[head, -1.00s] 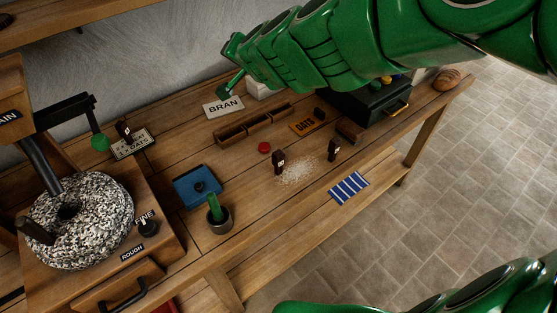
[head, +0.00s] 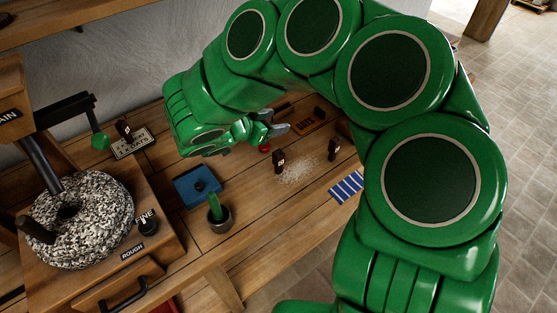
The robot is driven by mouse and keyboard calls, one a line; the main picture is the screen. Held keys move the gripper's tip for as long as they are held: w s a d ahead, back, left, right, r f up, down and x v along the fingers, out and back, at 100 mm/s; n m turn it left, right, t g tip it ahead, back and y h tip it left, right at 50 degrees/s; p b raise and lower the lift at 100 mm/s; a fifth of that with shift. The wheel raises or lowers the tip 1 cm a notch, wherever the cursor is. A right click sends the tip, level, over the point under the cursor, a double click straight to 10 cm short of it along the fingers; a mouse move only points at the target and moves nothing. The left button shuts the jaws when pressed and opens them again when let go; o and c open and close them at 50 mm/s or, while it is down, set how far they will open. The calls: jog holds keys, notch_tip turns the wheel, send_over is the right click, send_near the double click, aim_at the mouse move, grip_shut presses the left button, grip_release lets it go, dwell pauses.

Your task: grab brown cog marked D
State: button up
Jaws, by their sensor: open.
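Several small dark brown pieces with pale marks stand on the wooden bench. One (head: 278,160) is near the bench's middle, another (head: 333,148) stands to its right, and one (head: 125,129) is by a sign at the left. The marks are too small to read, so I cannot tell which is the cog marked D. My gripper (head: 276,123) is open and empty above the bench, behind the middle brown piece and apart from it. A red round piece (head: 265,148) shows just below the gripper. My green arm hides the bench's right part.
A blue square tray (head: 197,186) and a dark pot with a green handle (head: 218,212) stand front left of the middle piece. A speckled millstone (head: 80,220) fills the left. Pale grains (head: 298,172) and a blue striped cloth (head: 346,186) lie to the right.

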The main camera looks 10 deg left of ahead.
aim_at(279, 152)
jog(key=s+d+h, duration=0.1)
jog(key=s+f+h, duration=0.1)
jog(key=s, duration=0.1)
jog(key=shift+d+f+g, duration=0.15)
jog(key=shift+d+g, duration=0.15)
jog(key=shift+d, duration=0.1)
jog(key=shift+f, duration=3.5)
jog(key=shift+x, duration=1)
jog(key=shift+w+d, duration=0.3)
jog(key=shift+d, duration=0.05)
jog(key=shift+c, duration=0.3)
grip_shut()
